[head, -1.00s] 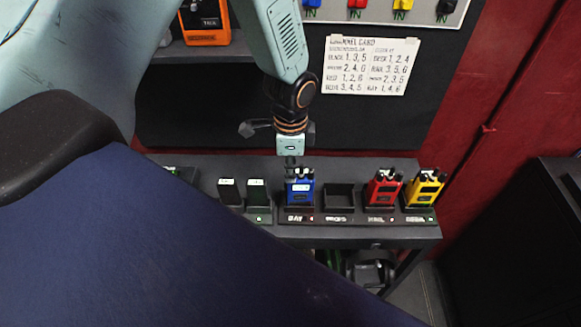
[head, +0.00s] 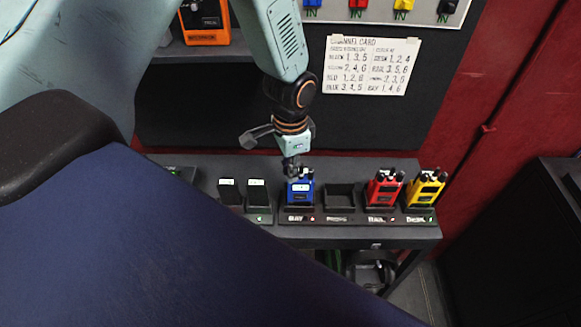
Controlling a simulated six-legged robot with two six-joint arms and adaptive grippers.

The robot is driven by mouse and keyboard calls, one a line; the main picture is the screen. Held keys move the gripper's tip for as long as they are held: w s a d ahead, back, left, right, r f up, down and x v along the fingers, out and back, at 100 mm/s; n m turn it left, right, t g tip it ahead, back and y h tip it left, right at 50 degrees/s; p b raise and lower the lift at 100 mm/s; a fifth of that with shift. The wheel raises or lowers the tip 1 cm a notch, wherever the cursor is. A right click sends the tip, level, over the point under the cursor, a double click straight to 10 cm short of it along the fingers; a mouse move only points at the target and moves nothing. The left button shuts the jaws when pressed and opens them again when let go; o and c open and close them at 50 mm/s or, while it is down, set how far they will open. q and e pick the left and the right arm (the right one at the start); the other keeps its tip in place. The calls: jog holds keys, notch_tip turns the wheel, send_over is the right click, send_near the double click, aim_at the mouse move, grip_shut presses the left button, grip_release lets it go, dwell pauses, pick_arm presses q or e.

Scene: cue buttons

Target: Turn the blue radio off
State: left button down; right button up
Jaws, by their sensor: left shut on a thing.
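The blue radio (head: 300,191) stands upright in a charging slot labelled BAY on the dark shelf, with a small red light beside the label. My left gripper (head: 292,168) comes down from above and is at the top of the blue radio. Its fingertips are closed at the knobs there, which they partly hide. I take it as shut on a knob of the blue radio, though the fingers are small and dark. My right gripper is not in view.
A red radio (head: 384,189) and a yellow radio (head: 426,190) stand to the right in their slots. An empty slot (head: 339,198) lies between the blue and red radios. Dark battery packs (head: 257,194) stand to the left. A channel card (head: 371,66) hangs behind.

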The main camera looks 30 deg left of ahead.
pick_arm(q)
jog(key=c, duration=1.3)
grip_release()
notch_tip(320, 180, up, 12)
jog(key=shift+r, duration=0.1)
